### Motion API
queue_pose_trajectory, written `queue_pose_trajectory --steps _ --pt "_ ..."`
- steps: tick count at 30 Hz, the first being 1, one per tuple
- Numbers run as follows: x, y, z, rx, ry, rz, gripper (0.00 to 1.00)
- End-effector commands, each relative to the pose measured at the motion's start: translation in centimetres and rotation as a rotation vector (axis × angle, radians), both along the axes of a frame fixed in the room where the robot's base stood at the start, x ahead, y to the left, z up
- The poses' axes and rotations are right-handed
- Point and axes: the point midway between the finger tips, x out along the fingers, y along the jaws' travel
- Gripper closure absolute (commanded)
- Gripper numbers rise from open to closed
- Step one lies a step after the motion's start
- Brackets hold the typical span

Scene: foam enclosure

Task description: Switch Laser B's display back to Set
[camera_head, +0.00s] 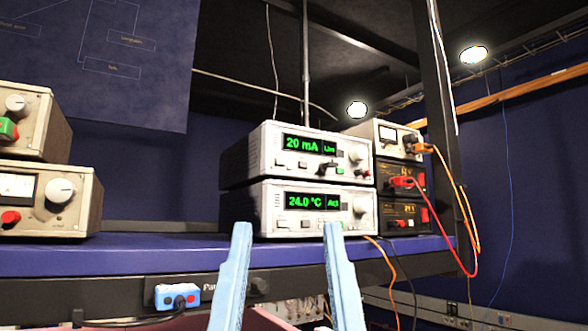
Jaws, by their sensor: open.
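Two white units with green displays are stacked on the blue shelf. The upper unit (262,170) reads "20 mA" with what looks like "Lim". The lower unit (267,225) reads "24.0 °C" with "Act". Each has a row of small buttons under its display and a knob at the right; the upper one also has a green lit button. I cannot read a Laser B label on either. My gripper (287,230) is open and empty, its two light blue fingers pointing up in front of and below the lower unit, overlapping its lower edge in the picture.
Smaller stacked boxes (404,213) with red and orange cables stand right of the units. Older metered instruments (45,190) stand at the left. The blue shelf (165,255) is bare between them. A blue socket box (177,296) sits on the rail below; cables hang at the right.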

Motion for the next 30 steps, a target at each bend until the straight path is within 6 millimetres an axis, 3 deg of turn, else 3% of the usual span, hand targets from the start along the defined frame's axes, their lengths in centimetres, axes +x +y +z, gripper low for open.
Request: queue_pose_trajectory --steps 3,13,30 --pt "0.0 0.0 0.0 0.0 0.0 0.0 0.41" --pt "0.0 0.0 0.0 0.0 0.0 0.0 1.0" --pt "0.0 -0.01 0.0 0.0 0.0 0.0 1.0"
